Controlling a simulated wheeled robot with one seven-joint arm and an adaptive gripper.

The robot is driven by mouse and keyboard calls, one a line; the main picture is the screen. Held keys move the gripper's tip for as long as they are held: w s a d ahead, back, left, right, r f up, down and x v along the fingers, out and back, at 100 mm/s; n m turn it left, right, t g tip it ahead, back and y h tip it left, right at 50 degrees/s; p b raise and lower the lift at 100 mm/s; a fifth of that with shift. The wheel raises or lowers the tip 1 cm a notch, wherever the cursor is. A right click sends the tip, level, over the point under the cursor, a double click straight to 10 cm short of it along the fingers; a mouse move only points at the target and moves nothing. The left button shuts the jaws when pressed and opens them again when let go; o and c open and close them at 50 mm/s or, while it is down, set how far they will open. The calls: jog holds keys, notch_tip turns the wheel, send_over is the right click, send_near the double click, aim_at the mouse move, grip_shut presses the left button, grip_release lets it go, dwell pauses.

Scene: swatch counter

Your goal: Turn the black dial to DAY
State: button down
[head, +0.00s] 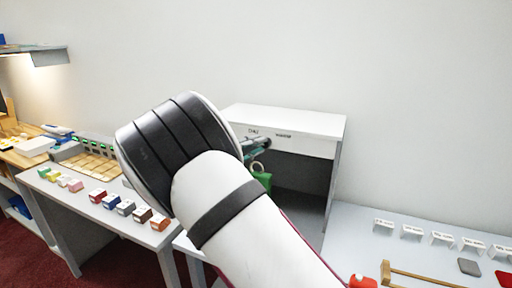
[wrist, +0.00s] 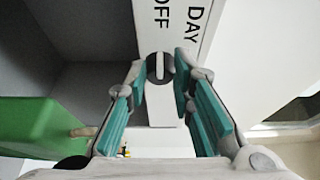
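The black dial (wrist: 152,67) is on the white front panel of the booth in the wrist view. Its pale pointer bar runs up and down the picture, toward the OFF label (wrist: 162,14). The DAY label (wrist: 197,24) is up and to the right of the dial. My gripper (wrist: 160,70) is open, with one teal finger on each side of the dial; I cannot tell whether either finger touches it. In the head view my gripper (head: 257,150) is at the booth's front panel, and my arm hides the dial.
The white-topped booth (head: 290,120) has a dark open space below its panel. A green object (head: 263,181) is beside my gripper, large at left in the wrist view (wrist: 45,125). Colored blocks (head: 98,195) line the left counter. A wooden frame (head: 420,275) and swatches lie at right.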

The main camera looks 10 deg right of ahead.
jog(key=shift+r+m, duration=0.1)
jog(key=shift+m, duration=0.2)
jog(key=shift+s+d+r+m+y+p, duration=0.2)
jog(key=shift+m+y+p, duration=0.5)
jog(key=shift+m, duration=0.75)
jog(key=shift+w+d+r+m+y+p, duration=0.1)
jog(key=shift+r+m+y+p, duration=0.15)
jog(key=shift+m+y+p, duration=0.85)
jog(key=shift+s+d+r+m+y+p, duration=0.2)
jog(key=shift+m+y, duration=0.3)
jog(key=shift+m, duration=1.25)
jog(key=shift+g, duration=0.3)
jog(key=c, duration=1.5)
grip_release()
jog(key=shift+o, duration=0.2)
jog(key=shift+a+r, duration=0.1)
jog(key=shift+a, duration=0.05)
